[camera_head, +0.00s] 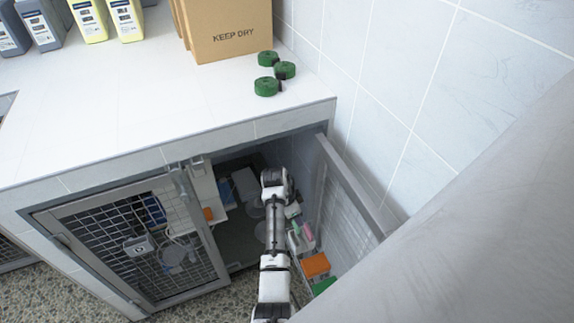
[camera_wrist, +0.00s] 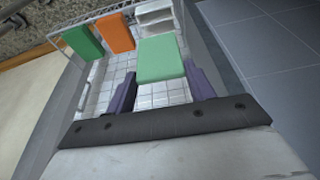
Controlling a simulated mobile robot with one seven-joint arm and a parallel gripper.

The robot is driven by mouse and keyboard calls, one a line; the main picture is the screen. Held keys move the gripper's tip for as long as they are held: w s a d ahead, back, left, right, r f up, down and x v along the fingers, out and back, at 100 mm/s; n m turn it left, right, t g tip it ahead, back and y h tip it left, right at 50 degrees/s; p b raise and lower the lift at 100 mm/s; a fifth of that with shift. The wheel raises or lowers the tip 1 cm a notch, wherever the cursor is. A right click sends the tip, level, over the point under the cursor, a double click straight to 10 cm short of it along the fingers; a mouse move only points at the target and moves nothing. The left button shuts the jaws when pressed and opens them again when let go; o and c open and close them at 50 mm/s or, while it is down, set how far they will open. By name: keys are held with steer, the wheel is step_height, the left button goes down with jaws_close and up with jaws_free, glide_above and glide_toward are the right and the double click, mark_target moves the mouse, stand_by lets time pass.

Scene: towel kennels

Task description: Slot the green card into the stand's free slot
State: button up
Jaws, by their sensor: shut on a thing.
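A light green card (camera_wrist: 160,59) is between the dark purple fingers of my gripper (camera_wrist: 161,84) in the wrist view. My gripper is shut on it and the card sticks out beyond the fingertips. A small white stand-like holder (camera_wrist: 155,18) is just beyond the card's far edge; I cannot make out its slots. In the head view my arm reaches down into the open lower kennel, and its fingers and the held card cannot be made out there.
An orange block (camera_head: 315,265) and a darker green block (camera_head: 323,285) lie right of my arm; the wrist view shows the orange (camera_wrist: 114,33) and green (camera_wrist: 83,42) too. An open mesh door (camera_head: 345,180) stands right. Green rolls (camera_head: 266,87) and a carton (camera_head: 228,35) sit on the counter.

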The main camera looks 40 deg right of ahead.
step_height(320, 180, down, 6)
steer(key=b, duration=0.5)
stand_by(0.4)
steer(key=shift+f, duration=0.3)
stand_by(0.5)
steer(key=shift+p, duration=0.45)
stand_by(0.8)
steer(key=shift+f+b, duration=1.9)
steer(key=shift+f, duration=0.85)
steer(key=o, duration=1.3)
